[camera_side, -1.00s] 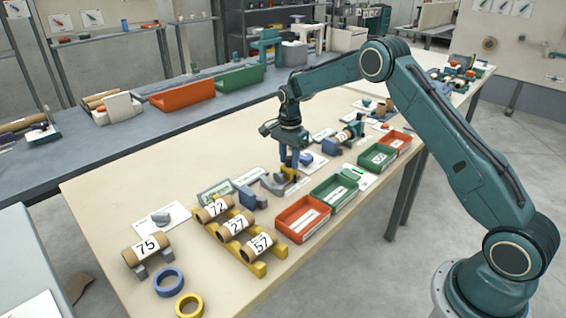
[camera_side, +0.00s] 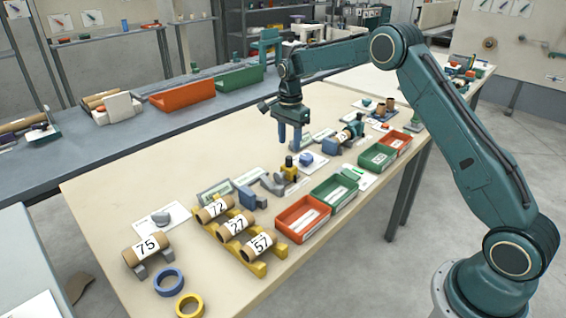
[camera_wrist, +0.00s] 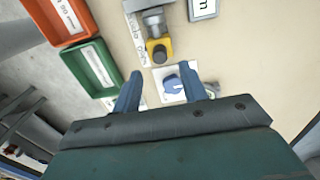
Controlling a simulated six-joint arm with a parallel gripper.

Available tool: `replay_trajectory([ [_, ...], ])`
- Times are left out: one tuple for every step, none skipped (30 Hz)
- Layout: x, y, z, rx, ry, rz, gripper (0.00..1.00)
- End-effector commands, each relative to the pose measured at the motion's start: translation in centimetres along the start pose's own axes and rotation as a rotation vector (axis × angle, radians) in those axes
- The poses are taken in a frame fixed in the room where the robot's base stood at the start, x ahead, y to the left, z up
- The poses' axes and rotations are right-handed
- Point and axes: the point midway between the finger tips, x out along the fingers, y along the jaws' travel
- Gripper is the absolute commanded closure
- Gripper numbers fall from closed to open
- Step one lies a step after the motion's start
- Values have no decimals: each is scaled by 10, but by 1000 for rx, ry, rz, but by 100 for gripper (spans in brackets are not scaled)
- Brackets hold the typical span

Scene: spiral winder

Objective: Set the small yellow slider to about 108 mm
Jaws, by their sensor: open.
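The small yellow slider (camera_side: 290,171) sits upright on its grey rail on the table, with a dark knob on top. In the wrist view the yellow slider (camera_wrist: 158,50) shows beyond my fingertips, at the end of a grey part (camera_wrist: 152,18). My gripper (camera_side: 289,148) is open and empty, raised above the table over the slider area. In the wrist view its two blue fingers (camera_wrist: 160,82) are spread apart, with the slider ahead of them. Any scale markings are too small to read.
A blue part (camera_wrist: 172,84) lies on a white card beside the slider. An orange bin (camera_side: 303,218) and a green bin (camera_side: 335,192) stand at the front. Numbered rolls (camera_side: 235,222) lie on a yellow rack at left.

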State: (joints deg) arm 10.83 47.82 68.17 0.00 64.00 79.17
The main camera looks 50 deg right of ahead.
Motion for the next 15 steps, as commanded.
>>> replay_trajectory([
  [-10,-1,0,0,1,-4,57],
  [-16,0,0,0,1,-3,57],
  [-22,-1,0,0,1,-4,57],
  [-27,-1,0,0,1,-3,57],
  [-32,0,0,0,1,-4,57],
  [-38,0,0,0,1,-4,57],
  [-43,0,0,0,1,-3,57],
  [-47,0,0,0,1,-3,57],
  [-51,0,0,0,0,-2,57],
  [-54,0,0,0,0,-2,57],
  [-58,0,0,0,0,-2,57],
  [-61,0,0,0,0,-2,57],
  [-63,0,0,0,0,-1,57],
  [-65,0,0,0,0,-1,57],
  [-67,0,0,0,0,-1,57],
])
